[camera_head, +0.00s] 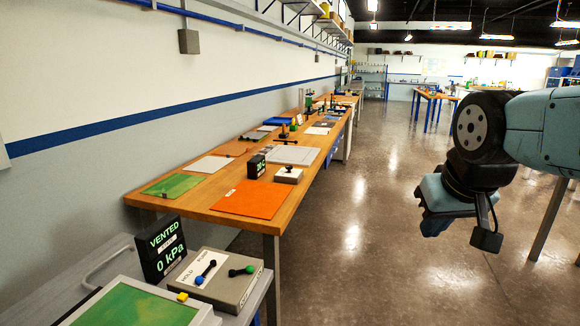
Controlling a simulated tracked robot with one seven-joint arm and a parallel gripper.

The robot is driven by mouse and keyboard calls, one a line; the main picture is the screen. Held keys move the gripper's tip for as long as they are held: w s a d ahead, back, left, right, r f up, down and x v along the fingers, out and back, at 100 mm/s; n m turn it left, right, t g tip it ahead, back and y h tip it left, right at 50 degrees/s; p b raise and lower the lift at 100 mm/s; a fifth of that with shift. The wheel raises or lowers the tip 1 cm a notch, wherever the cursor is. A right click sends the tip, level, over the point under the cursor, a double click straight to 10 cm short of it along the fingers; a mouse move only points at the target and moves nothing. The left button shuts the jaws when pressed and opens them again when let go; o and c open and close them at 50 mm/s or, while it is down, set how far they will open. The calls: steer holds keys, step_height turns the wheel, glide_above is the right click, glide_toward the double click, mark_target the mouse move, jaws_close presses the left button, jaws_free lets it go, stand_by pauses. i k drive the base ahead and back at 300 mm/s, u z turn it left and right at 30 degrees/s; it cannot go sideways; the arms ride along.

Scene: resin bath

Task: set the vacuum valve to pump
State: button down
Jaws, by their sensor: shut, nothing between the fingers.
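A grey control box (238,291) stands at the lower left of the view. On its white plate, marked HOLD and PUMP, is a black lever with a blue knob (199,280); the knob end points toward the lower left. A second black lever with a green knob (249,269) sits to its right, knob toward the right. A black display (161,248) behind the box reads VENTED and 0 kPa. My gripper (434,228) hangs in the air at the right, shut and empty, far from the box and touching nothing.
A long wooden bench (277,216) with mats and small devices runs along the left wall. The floor (350,270) between bench and my arm is clear.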

mark_target(198, 280)
steer(key=u, duration=1.25)
